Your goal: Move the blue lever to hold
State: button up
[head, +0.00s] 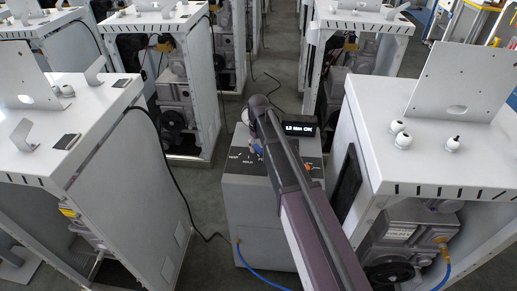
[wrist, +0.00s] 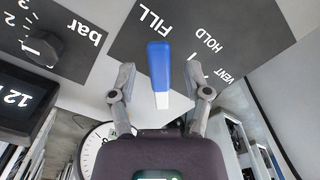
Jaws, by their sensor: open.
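The blue lever (wrist: 159,68) with a white lower end stands out over the dark label panel (wrist: 190,20) in the wrist view. Its blue end is nearest the FILL label; HOLD (wrist: 208,40) and VENT (wrist: 230,72) are to its right. The lettering appears upside down. My gripper (wrist: 159,78) is open, one finger on each side of the lever, with a visible gap on both sides. In the head view my arm covers much of the cabinet (head: 262,220), and the lever is mostly hidden there.
A black knob (wrist: 42,47) marked bar and a lit display (wrist: 18,97) lie left of the lever. A round white gauge (wrist: 93,145) is partly hidden at lower left. White frames (head: 420,130) with machines flank the cabinet, with grey floor between. A blue hose (head: 262,278) runs from its front.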

jog(key=shift+c, duration=0.2)
grip_shut()
jog(key=shift+d, duration=0.15)
